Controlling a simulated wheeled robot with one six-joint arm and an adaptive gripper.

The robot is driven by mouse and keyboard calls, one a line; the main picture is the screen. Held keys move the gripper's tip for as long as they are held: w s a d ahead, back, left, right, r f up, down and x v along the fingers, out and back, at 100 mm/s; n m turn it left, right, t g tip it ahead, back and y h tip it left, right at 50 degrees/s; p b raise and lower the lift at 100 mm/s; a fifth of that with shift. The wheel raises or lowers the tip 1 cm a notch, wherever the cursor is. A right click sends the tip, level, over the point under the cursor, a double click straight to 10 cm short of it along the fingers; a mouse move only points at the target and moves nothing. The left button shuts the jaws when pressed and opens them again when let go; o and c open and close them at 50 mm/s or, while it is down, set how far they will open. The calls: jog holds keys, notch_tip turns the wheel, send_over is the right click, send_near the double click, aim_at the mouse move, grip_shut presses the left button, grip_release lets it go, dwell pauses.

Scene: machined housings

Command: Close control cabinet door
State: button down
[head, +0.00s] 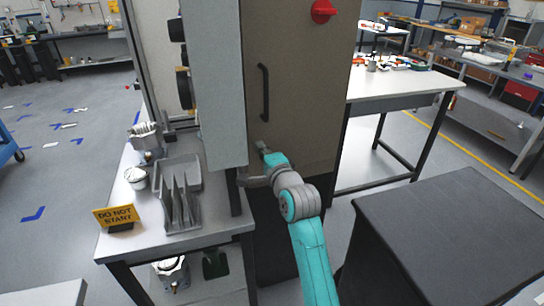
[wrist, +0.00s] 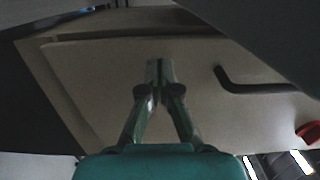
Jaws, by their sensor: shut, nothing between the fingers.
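The control cabinet door (head: 300,75) is a beige panel with a dark vertical bar handle (head: 265,92) near its left side and a red knob (head: 323,11) higher up. I cannot tell how far it stands from its frame. My gripper (head: 262,146) is shut and empty, low in front of the door and below the handle. In the wrist view the closed fingertips (wrist: 159,66) point at the beige door face (wrist: 110,75). The handle (wrist: 250,86) lies to their right, and the red knob (wrist: 308,132) is at the right edge. I cannot tell whether the tips touch the door.
A grey upright panel (head: 213,85) stands just left of the door. A table with a grey divided tray (head: 180,222) and a yellow "DO NOT START" sign (head: 117,215) is at left. A black box-like surface (head: 450,235) stands at right, with a white workbench (head: 400,82) behind.

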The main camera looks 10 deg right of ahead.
jog(key=shift+w+a+m+h, duration=0.25)
jog(key=shift+w+h, duration=0.15)
jog(key=shift+w, duration=0.25)
jog(key=shift+w+a+m+h, duration=0.1)
jog(key=shift+w+m+h, duration=0.25)
jog(key=shift+w, duration=0.3)
jog(key=s+d, duration=0.2)
jog(key=s, duration=1)
jog(key=s+d+f+n+g+h, duration=0.15)
jog(key=s+f+n, duration=0.25)
jog(key=s+f, duration=0.7)
jog(key=s+d+f+n, duration=0.3)
jog(key=s+f+n, duration=0.1)
jog(key=s+f, duration=0.75)
jog(key=s+d+r+n+g, duration=0.1)
jog(key=s+n, duration=0.7)
jog(key=s, duration=2.2)
jog(key=shift+d+r+n+h, duration=0.4)
jog(key=shift+d+r, duration=0.4)
